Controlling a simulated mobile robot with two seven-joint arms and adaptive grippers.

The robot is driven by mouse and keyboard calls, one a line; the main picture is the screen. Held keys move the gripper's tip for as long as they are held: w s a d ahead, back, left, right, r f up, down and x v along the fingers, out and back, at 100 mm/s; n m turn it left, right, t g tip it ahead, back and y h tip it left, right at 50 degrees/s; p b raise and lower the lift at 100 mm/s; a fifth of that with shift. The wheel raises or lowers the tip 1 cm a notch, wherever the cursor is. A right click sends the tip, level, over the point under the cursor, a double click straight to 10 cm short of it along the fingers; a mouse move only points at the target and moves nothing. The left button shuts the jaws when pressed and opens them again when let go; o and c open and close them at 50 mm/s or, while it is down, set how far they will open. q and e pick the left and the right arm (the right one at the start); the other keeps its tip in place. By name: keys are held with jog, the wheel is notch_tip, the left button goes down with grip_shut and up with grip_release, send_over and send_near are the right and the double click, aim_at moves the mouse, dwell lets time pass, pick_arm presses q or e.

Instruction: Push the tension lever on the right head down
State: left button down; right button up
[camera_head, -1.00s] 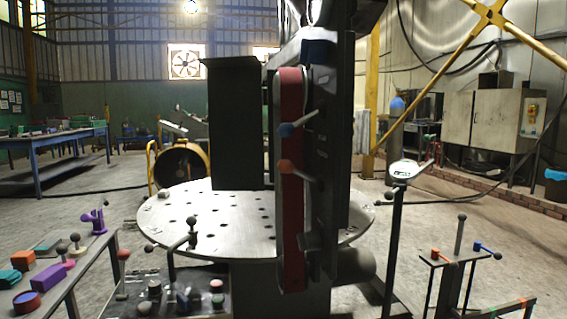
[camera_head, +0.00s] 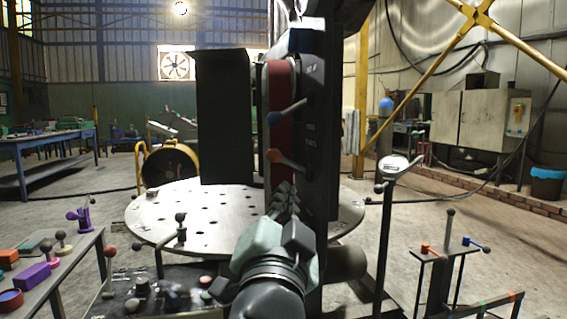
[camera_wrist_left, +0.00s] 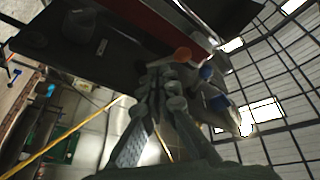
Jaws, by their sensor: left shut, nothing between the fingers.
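The dark upright head (camera_head: 314,130) with a red belt stands above the round table. I cannot tell which is the tension lever. My left gripper (camera_head: 284,192) is shut and empty, pointing up just below the orange-hub lever. My right gripper is not in view.
A perforated round table (camera_head: 160,215) surrounds the head's base. A knob panel (camera_head: 130,292) sits at lower left, beside a bench of coloured parts (camera_head: 75,245). A post with a gauge (camera_head: 392,168) and a small lever stand (camera_head: 450,245) are at right.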

pick_arm(q)
jog(key=s+d+r+t, duration=0.1)
jog(key=s+r, duration=0.2)
jog(key=r, duration=0.2)
jog(key=shift+s+d+r+m+t+h, duration=0.15)
jog(key=shift+d+r+m+t+h, duration=0.1)
jog(key=shift+m+t+h, duration=0.15)
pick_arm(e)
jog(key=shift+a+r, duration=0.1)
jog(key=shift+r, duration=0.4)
pick_arm(q)
notch_tip(320, 180, up, 4)
jog(key=p, duration=0.2)
send_over(290, 163)
jog(key=s+d, duration=0.1)
jog(key=s, duration=0.2)
jog(key=f, duration=0.1)
jog(key=a+f, duration=0.2)
jog(key=shift+w+f, duration=0.15)
jog(key=shift+w, duration=0.1)
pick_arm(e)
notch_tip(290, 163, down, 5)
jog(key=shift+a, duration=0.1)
